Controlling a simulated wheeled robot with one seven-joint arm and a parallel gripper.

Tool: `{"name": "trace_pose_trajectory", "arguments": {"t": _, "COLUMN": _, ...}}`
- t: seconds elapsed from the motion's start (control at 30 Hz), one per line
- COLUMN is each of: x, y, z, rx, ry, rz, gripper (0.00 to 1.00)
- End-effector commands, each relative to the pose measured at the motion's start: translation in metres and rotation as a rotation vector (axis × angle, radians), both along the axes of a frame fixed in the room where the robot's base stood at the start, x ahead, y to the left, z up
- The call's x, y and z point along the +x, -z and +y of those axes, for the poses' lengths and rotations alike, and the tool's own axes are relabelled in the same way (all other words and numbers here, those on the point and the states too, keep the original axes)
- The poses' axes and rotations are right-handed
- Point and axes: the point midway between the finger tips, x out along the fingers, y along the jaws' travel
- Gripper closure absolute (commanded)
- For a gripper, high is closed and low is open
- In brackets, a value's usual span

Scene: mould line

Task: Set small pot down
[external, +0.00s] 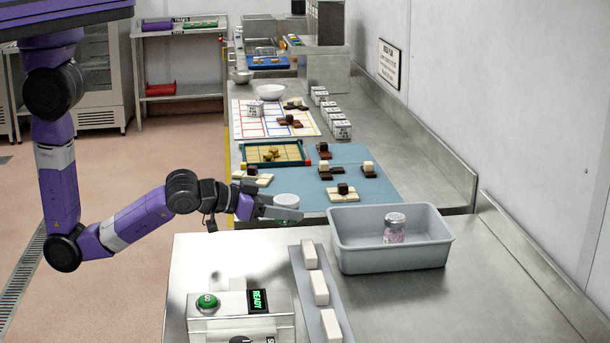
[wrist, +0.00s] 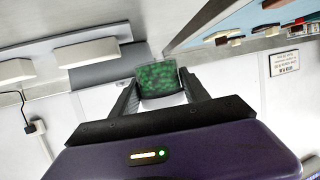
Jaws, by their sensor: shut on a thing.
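The small pot (external: 287,201) has a white lid and green contents. It shows as a clear pot of green bits in the wrist view (wrist: 158,78), between the two fingers. My gripper (external: 282,213) is shut on the pot, with a finger on each side of it in the wrist view (wrist: 160,88). In the external view it holds the pot left of the grey bin (external: 343,262), near the gap between the two benches. I cannot tell the exact height of the pot above the bench. A finger hides part of the pot in the external view.
A pink jar (external: 394,230) stands in the grey bin. A grey strip with several white blocks (external: 320,288) and a machine with a green button (external: 207,301) stand in front. A blue mat (external: 300,192) behind holds several chocolate pieces. Bare steel (external: 420,305) lies at front right.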

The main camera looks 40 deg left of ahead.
Motion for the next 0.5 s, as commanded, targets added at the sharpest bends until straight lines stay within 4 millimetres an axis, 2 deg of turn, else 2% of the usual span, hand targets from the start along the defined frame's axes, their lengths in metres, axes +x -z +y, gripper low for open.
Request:
{"name": "trace_pose_trajectory", "arguments": {"t": 0.3, "x": 0.000, "y": 0.038, "z": 0.000, "rx": 0.003, "ry": 0.001, "rz": 0.001, "gripper": 0.92}}
{"name": "trace_pose_trajectory", "arguments": {"t": 0.5, "x": 0.000, "y": 0.045, "z": 0.000, "rx": -0.001, "ry": 0.001, "rz": -0.002, "gripper": 0.92}}
